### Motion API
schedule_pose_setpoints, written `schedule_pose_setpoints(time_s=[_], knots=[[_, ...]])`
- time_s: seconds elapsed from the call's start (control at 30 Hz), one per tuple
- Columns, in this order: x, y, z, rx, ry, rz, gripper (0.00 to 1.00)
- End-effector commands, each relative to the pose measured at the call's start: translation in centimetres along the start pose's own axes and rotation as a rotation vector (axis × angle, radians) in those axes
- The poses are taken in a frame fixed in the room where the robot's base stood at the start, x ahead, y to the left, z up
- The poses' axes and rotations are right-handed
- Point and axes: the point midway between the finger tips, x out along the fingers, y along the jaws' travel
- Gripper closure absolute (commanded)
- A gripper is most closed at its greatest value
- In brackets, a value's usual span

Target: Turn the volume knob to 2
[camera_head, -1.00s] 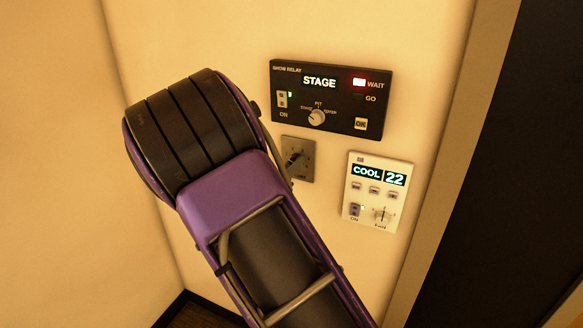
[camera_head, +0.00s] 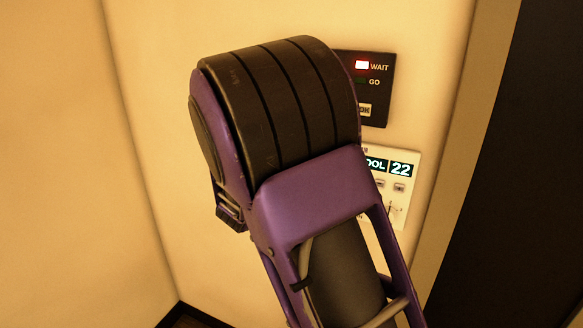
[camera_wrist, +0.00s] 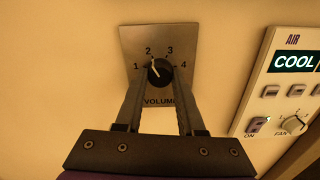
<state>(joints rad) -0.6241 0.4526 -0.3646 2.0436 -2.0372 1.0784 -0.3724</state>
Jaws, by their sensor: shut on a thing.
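The volume knob (camera_wrist: 159,72) is black and round with a white pointer line, on a grey metal plate (camera_wrist: 129,41) marked 1 to 4 and labelled VOLUME. The pointer line leans up and left, at about the 2 mark. My gripper (camera_wrist: 159,78) reaches up from below in the wrist view, with one finger on each side of the knob, shut on it. The fingers cover part of the plate and the end of the label. In the head view my arm hides the knob and its plate.
A white AIR panel (camera_wrist: 282,88) with a COOL display, buttons and a fan knob is to the right of the plate. In the head view, the black show relay panel (camera_head: 378,103) with a lit red WAIT light is partly hidden by my arm.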

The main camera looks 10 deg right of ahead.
Motion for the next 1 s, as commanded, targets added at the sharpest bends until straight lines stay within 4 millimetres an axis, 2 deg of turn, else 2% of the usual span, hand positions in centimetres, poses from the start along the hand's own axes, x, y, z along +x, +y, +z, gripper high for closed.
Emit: schedule_pose_setpoints(time_s=[0.23, 0.67, 0.7, 0.83, 0.87, 1.0], knots=[[-0.03, 0.0, -0.1, 0.059, 0.001, 0.0, 1.0], [-0.03, 0.02, -0.03, 0.067, 0.002, 0.0, 1.0], [-0.04, 0.03, -0.03, 0.067, 0.002, 0.0, 0.58], [-0.03, 0.02, -0.03, 0.066, 0.002, 0.0, 0.35], [-0.03, 0.02, -0.02, 0.066, 0.001, 0.0, 0.32], [-0.02, 0.02, -0.02, 0.066, 0.001, 0.0, 0.32]])
